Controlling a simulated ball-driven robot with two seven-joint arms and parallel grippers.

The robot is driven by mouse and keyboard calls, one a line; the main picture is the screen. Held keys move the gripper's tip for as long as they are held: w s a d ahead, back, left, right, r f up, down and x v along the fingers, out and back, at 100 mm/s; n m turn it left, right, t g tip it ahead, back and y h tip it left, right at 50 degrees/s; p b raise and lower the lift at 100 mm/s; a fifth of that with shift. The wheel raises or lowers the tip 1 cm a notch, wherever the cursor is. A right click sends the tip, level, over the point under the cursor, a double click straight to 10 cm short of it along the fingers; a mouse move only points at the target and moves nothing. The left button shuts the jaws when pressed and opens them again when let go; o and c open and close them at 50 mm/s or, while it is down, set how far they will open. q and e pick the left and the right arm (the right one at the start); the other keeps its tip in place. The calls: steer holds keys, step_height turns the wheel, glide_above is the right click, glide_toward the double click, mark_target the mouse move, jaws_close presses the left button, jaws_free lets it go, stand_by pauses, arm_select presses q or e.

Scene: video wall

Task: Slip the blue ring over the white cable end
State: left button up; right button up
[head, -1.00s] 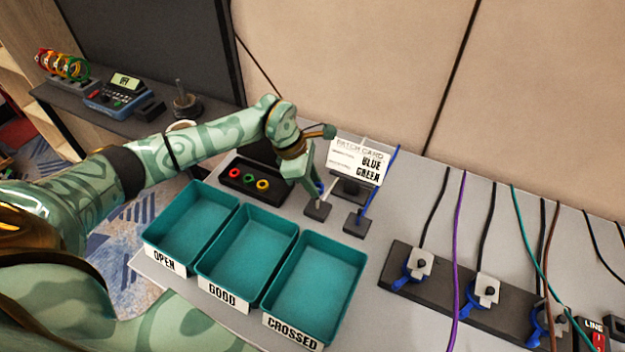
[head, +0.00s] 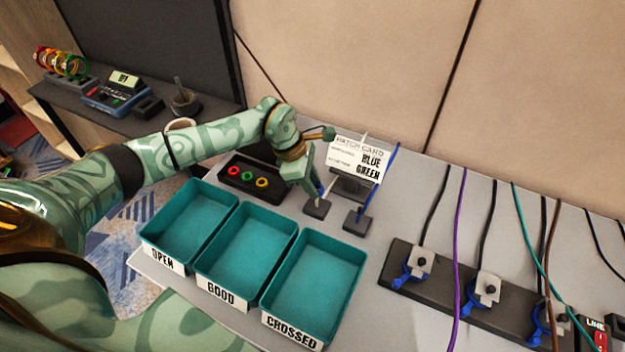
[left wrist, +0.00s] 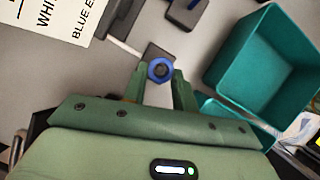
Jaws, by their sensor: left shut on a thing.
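My left gripper (head: 316,188) is shut on the blue ring (left wrist: 160,70), which sits between the fingertips in the left wrist view. In the head view only a sliver of blue shows by the fingers. The white cable end (head: 327,191) slants up from a small dark block (head: 317,208), right beside the fingertips. In the left wrist view the white cable (left wrist: 123,46) lies to the upper left of the ring, and the dark block shows just beyond it. I cannot tell whether the ring is around the cable. My right gripper is out of view.
A blue cable (head: 378,184) rises from a second block. Teal trays (head: 340,250) stand in front. A dark holder (head: 260,195) has red, green and yellow rings. A cable strip (head: 455,302) lies at the right.

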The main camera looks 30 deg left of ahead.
arm_select(q)
steer(key=shift+f, duration=0.35)
stand_by(0.3)
steer(key=shift+f+b, duration=0.45)
steer(key=shift+f, duration=0.15)
steer(key=o, duration=1)
steer(key=p+v, duration=0.3)
steer(key=v, duration=1.3)
steer(key=shift+r, duration=0.15)
